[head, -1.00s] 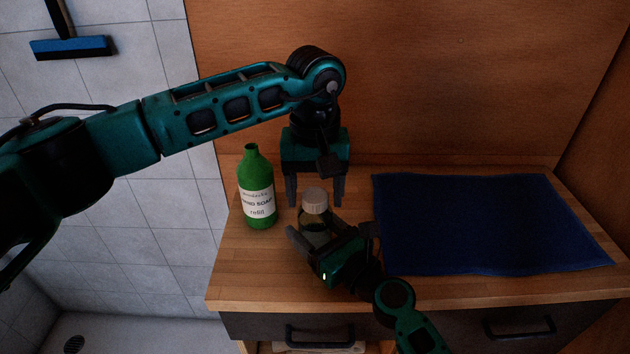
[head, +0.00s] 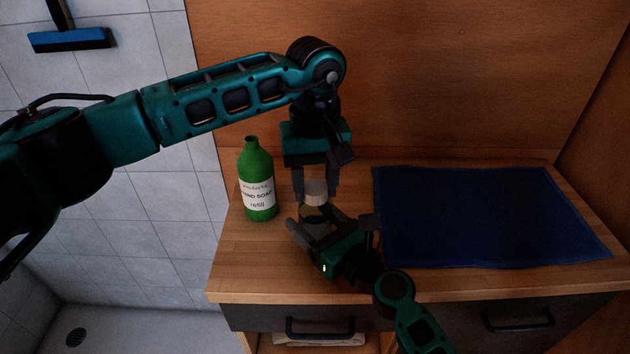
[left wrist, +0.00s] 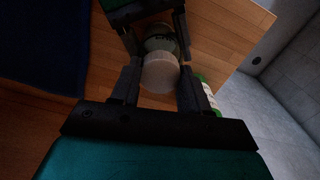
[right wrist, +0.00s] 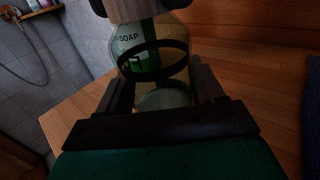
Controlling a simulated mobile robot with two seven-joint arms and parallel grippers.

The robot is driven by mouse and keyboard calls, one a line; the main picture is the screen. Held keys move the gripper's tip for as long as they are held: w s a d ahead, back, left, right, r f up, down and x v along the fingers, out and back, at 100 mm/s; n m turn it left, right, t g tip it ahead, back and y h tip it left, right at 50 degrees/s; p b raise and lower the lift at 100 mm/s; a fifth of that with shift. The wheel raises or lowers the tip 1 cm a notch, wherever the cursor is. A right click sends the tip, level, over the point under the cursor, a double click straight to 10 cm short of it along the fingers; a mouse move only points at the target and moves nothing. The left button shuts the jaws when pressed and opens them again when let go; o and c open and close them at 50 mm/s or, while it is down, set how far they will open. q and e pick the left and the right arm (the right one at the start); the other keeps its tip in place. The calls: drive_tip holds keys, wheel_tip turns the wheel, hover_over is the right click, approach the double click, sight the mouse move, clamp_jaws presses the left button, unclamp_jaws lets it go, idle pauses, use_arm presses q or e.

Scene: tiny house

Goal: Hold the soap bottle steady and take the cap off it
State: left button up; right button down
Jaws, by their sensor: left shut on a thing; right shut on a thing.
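The soap bottle (head: 312,212) is clear with a dark band and stands on the wooden counter. My right gripper (head: 312,230) is shut on the bottle's body from the front. The pale round cap (head: 316,191) is at the top of the bottle, and it also shows in the left wrist view (left wrist: 160,74). My left gripper (head: 316,188) points down from above and is shut on the cap, one finger on each side. The frames do not show clearly whether the cap is apart from the neck.
A green hand soap refill bottle (head: 258,180) stands open on the counter just left of my grippers. A blue cloth (head: 490,215) lies flat on the right. The counter (head: 240,275) ends at the front above the drawers and at the left beside the tiled shower area.

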use_arm(q)
drive_tip(key=n, duration=0.5)
drive_tip(key=shift+n, duration=0.4)
drive_tip(key=n, duration=1)
drive_tip(key=shift+n, duration=0.4)
drive_tip(key=n, duration=0.3)
drive_tip(key=shift+n, duration=0.3)
drive_tip(key=n, duration=0.5)
drive_tip(key=shift+r, duration=0.1)
drive_tip(key=n, duration=0.5)
drive_tip(key=shift+n, duration=0.4)
drive_tip(key=n, duration=0.5)
drive_tip(key=shift+n, duration=0.3)
drive_tip(key=n, duration=0.4)
drive_tip(key=shift+n, duration=0.3)
